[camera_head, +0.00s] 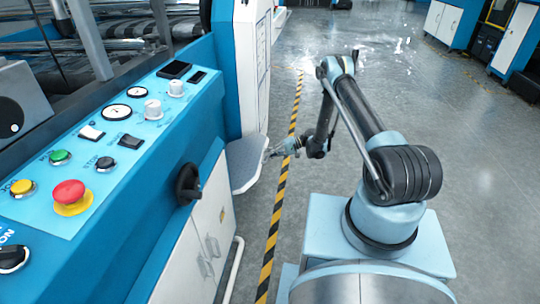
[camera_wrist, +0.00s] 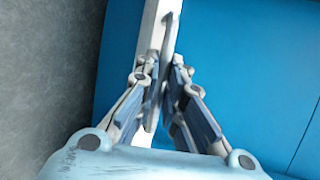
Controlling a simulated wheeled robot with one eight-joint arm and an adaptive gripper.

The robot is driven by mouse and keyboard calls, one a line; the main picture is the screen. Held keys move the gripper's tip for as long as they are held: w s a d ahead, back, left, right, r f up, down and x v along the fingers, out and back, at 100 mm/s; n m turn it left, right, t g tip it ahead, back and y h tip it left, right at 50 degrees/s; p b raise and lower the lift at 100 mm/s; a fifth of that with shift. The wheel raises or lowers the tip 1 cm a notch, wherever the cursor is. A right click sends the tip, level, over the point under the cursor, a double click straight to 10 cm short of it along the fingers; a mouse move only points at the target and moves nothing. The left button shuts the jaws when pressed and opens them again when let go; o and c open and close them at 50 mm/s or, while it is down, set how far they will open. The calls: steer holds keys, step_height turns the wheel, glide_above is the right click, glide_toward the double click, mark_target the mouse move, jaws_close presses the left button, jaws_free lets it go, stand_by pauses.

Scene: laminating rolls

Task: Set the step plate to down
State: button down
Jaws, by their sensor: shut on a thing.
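The step plate (camera_head: 245,165) is a grey plate with a pale rim at the end of the blue machine. It juts out from the machine's side toward the aisle, low beside the white cabinet. My gripper (camera_head: 272,151) is at the plate's outer right edge. In the wrist view the fingers of my gripper (camera_wrist: 160,105) are closed together on a thin pale edge, which looks like the step plate (camera_wrist: 169,38) seen edge-on. The exact contact between the fingertips is partly hidden.
The control panel (camera_head: 110,125) with buttons, knobs and gauges fills the left. A black handwheel (camera_head: 188,183) sticks out below it. A white pipe (camera_head: 230,270) runs low along the machine. A yellow-black floor stripe (camera_head: 278,215) passes under my arm; floor to the right is open.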

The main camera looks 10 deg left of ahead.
steer(key=c, duration=2)
jaws_free()
steer(key=shift+o, duration=0.2)
steer(key=shift+d, duration=0.1)
steer(key=shift+w, duration=0.1)
steer(key=shift+d, duration=0.1)
steer(key=v, duration=1.2)
